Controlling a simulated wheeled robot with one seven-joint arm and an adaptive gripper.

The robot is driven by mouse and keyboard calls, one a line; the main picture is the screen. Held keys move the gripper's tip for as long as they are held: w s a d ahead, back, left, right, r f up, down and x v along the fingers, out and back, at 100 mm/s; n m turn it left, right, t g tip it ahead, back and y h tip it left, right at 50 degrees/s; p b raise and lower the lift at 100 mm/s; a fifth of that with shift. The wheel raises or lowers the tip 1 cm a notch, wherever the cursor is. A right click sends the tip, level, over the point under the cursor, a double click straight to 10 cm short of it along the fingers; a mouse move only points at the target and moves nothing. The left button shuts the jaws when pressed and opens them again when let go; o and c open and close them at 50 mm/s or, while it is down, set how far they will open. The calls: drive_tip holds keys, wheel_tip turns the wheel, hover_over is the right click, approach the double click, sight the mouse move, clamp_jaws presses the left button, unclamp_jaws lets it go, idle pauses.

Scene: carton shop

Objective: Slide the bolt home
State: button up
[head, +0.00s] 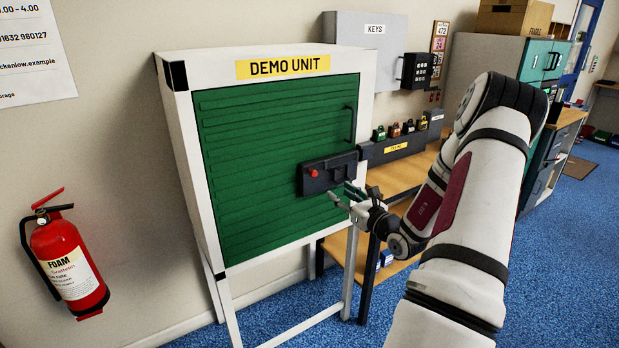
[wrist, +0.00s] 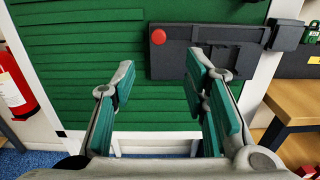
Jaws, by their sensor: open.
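The bolt (head: 328,172) is a dark grey assembly on the right part of the green ribbed door (head: 250,130) of the demo unit. Its red knob (head: 314,173) is at the left end. In the wrist view the bolt (wrist: 180,62) lies across the upper right, with the red knob (wrist: 158,36) at its upper left. My gripper (head: 340,198) is open and empty, in front of the door, below and right of the knob. In the wrist view the green-padded fingers (wrist: 160,80) stand apart, with the knob beyond and above the gap. I see no contact.
A dark door handle (head: 351,123) is above the bolt. A shelf with several padlocks (head: 408,127) and a wooden bench (head: 392,176) stand to the right. A fire extinguisher (head: 67,262) is on the left. The blue floor (head: 560,250) is clear at the right.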

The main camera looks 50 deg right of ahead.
sight(315, 175)
drive_tip(key=p+x, duration=0.1)
drive_tip(key=x, duration=1.2)
drive_tip(key=shift+w+a+r, duration=0.1)
drive_tip(key=shift+w, duration=0.2)
clamp_jaws()
